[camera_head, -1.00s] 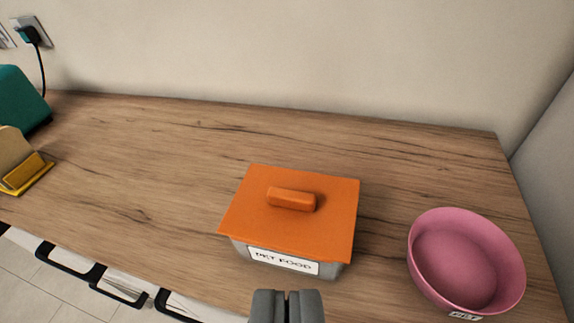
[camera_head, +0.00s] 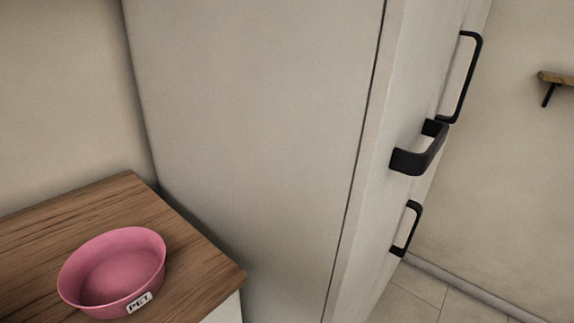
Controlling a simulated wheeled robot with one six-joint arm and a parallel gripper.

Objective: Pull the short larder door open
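A tall pale cabinet (camera_head: 255,110) fills the middle of the view, its side panel facing me. Its front face (camera_head: 385,200) is seen at a steep slant on the right. Several black bar handles stand out from that front: an upper upright one (camera_head: 474,75), a nearer one (camera_head: 432,155) at mid height, and a lower upright one (camera_head: 414,228). I cannot tell which handle belongs to the short larder door. The front looks flat, with no door seen swung out. My gripper is out of view, and no handle shows anything on it.
A wooden worktop (camera_head: 190,235) ends against the cabinet's side at lower left. A pink bowl (camera_head: 113,262) labelled PET sits on it. Tiled floor (camera_head: 415,295) lies clear beyond the cabinet front. A small wooden wall piece with a black bracket (camera_head: 550,93) is at far right.

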